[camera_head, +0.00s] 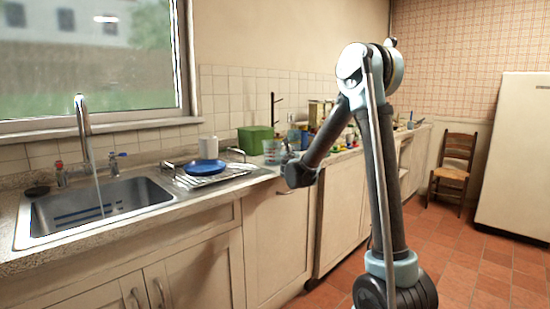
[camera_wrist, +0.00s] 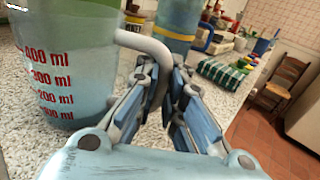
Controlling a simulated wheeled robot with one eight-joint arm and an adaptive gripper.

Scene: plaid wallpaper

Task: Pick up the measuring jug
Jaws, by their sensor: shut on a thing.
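The measuring jug (camera_wrist: 85,50) is clear with red millilitre marks and fills the left of the wrist view. Its pale curved handle (camera_wrist: 148,43) runs down between the fingers of my gripper (camera_wrist: 165,90), which is shut on it. In the head view the jug (camera_head: 271,152) shows small at the counter's front edge, just left of my gripper (camera_head: 287,160), which is partly hidden by the arm. The jug looks upright; I cannot tell whether its base touches the counter.
A blue plate (camera_head: 205,167) lies on a wire dish rack (camera_head: 182,179) left of the jug. A green box (camera_head: 254,139) stands behind it. A blue-and-yellow container (camera_wrist: 178,22) and several small items stand farther along the counter. A sink (camera_head: 85,212) is at the left.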

